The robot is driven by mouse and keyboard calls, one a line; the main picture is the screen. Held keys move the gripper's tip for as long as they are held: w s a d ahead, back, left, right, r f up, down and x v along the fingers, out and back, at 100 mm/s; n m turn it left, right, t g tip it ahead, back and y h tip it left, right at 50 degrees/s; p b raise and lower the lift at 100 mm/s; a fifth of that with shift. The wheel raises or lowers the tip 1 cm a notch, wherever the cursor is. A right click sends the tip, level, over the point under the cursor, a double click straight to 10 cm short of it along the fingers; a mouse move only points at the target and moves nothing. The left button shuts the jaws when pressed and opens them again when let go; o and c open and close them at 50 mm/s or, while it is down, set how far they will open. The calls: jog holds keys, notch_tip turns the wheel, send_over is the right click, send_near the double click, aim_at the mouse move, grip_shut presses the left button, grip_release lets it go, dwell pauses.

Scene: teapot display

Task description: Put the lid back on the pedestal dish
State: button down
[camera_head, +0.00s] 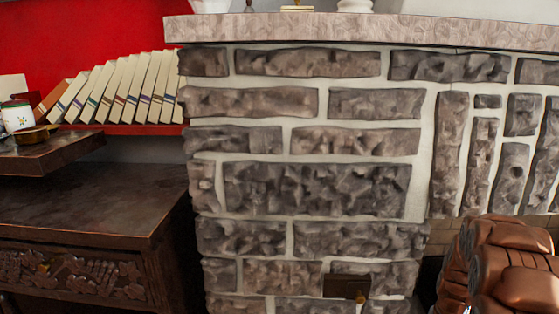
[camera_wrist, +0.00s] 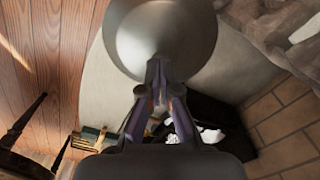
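In the wrist view a smooth grey, round, dome-like piece, which looks like the lid (camera_wrist: 185,30), fills the top middle; its upper edge is cut off. My gripper (camera_wrist: 158,66) has its two fingers close together, meeting at the lower middle of this piece. They look shut on it, though the fingertips hide the grip point. In the head view my gripper and the lid do not show. No pedestal dish can be made out for sure. A white foot-like base (camera_head: 355,6) on the mantel is cut off by the top edge.
The stone mantel (camera_head: 400,30) tops a rough stone chimney (camera_head: 310,190). A white vessel (camera_head: 210,6) and a gold item (camera_head: 297,9) also stand on it, partly cut off. Left are a dark desk (camera_head: 80,205), leaning books (camera_head: 120,90) and a white pot (camera_head: 18,116).

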jog(key=shift+f, duration=0.3)
dwell(0.9)
jog(key=shift+r+p, duration=1.9)
jog(key=shift+r, duration=1.6)
